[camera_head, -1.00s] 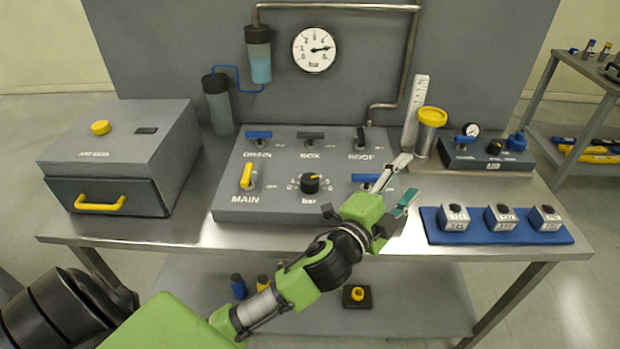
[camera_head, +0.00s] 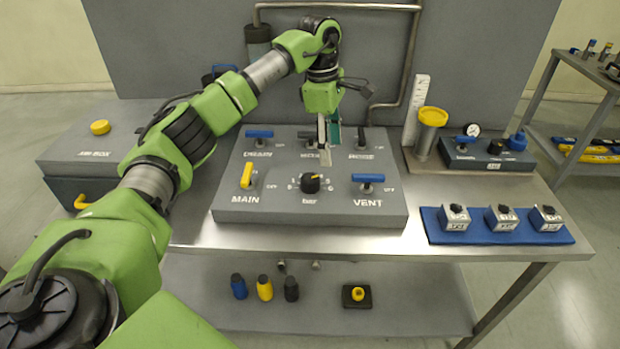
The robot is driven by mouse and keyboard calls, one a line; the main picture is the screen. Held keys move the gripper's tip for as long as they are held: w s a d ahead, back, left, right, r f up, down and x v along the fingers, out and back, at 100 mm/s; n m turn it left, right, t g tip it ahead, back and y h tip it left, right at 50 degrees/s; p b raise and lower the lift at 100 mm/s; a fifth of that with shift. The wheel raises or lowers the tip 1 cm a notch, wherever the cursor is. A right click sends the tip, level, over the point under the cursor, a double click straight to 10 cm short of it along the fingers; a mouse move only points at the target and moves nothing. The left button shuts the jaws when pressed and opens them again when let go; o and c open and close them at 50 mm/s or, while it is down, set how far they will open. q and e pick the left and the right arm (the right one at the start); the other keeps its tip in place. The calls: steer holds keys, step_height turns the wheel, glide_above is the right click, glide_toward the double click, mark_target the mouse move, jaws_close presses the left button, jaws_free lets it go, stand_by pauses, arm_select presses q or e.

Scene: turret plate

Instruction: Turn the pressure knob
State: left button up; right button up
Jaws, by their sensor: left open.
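The pressure knob (camera_head: 311,183) is black with a yellow mark on top, inside a numbered scale marked "bar", in the middle of the front row of the grey panel (camera_head: 285,212). My left gripper (camera_head: 328,151) points down over the panel, just behind and slightly right of the knob in the picture. Its jaws are open and empty, and they appear apart from the knob. The gripper partly covers the middle lever of the back row. The round pressure gauge on the back wall is hidden behind my left arm. My right gripper is not in view.
A yellow MAIN lever (camera_head: 246,175) and a blue VENT lever (camera_head: 368,180) flank the knob, with several levers behind. A grey box (camera_head: 75,150) stands left, partly behind my arm. A blue mat (camera_head: 480,238) with small blocks and a yellow-topped cylinder (camera_head: 431,125) are right.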

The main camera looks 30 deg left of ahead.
arm_select(q)
step_height(320, 180, up, 2)
steer(key=y, duration=0.1)
glide_above(310, 178)
steer(key=shift+n+g, duration=0.3)
steer(key=shift+g, duration=0.1)
step_height(310, 178, down, 14)
steer(key=p, duration=0.4)
steer(key=shift+r, duration=0.15)
steer(key=c, duration=1.1)
